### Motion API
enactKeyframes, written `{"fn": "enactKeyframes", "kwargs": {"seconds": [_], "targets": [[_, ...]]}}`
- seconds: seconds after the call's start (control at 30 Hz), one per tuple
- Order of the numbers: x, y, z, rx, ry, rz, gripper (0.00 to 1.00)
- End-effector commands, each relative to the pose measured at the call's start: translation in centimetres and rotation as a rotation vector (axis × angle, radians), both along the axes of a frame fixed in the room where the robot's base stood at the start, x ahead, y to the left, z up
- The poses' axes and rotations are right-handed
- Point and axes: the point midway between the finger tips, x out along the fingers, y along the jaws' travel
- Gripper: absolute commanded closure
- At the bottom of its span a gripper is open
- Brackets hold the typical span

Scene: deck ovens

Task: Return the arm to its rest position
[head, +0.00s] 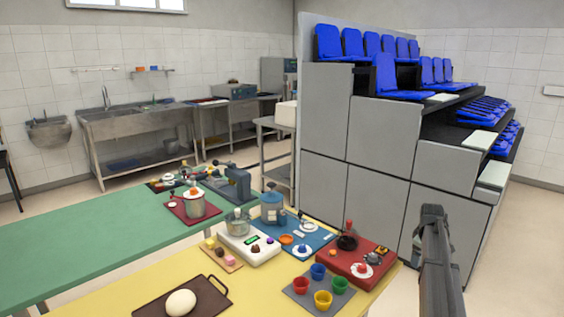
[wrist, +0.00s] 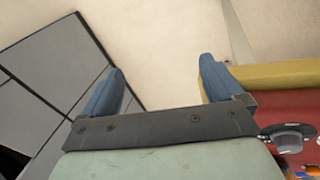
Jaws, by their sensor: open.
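My gripper (wrist: 161,72) shows in the wrist view with its two blue fingers spread wide apart. Nothing is between them; pale floor shows through the gap. In the head view a dark grey part of my arm stands upright at the right, past the right end of the yellow table (head: 120,294) and in front of the grey panelled stand (head: 380,133). The fingers cannot be made out in the head view.
A red board (head: 345,275) with a black knob lies at the table's right end; its edge also shows right of my gripper in the wrist view. Small coloured cups (head: 318,271) and a brown tray (head: 150,310) are nearer. Open floor lies right of the table.

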Motion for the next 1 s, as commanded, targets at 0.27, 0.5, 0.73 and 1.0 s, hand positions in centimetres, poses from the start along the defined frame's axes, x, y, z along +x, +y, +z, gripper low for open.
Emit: {"fn": "enactKeyframes", "kwargs": {"seconds": [0.27, 0.5, 0.73, 1.0], "targets": [[-5.7, -1.0, -10.6, 0.044, 0.065, -0.158, 0.06], [-10.1, 5.0, -19.5, 0.103, 0.146, -0.231, 0.06], [-15.4, 11.6, -26.9, 0.148, 0.237, -0.293, 0.06], [-23.1, 18.5, -33.9, 0.179, 0.348, -0.369, 0.06]]}}
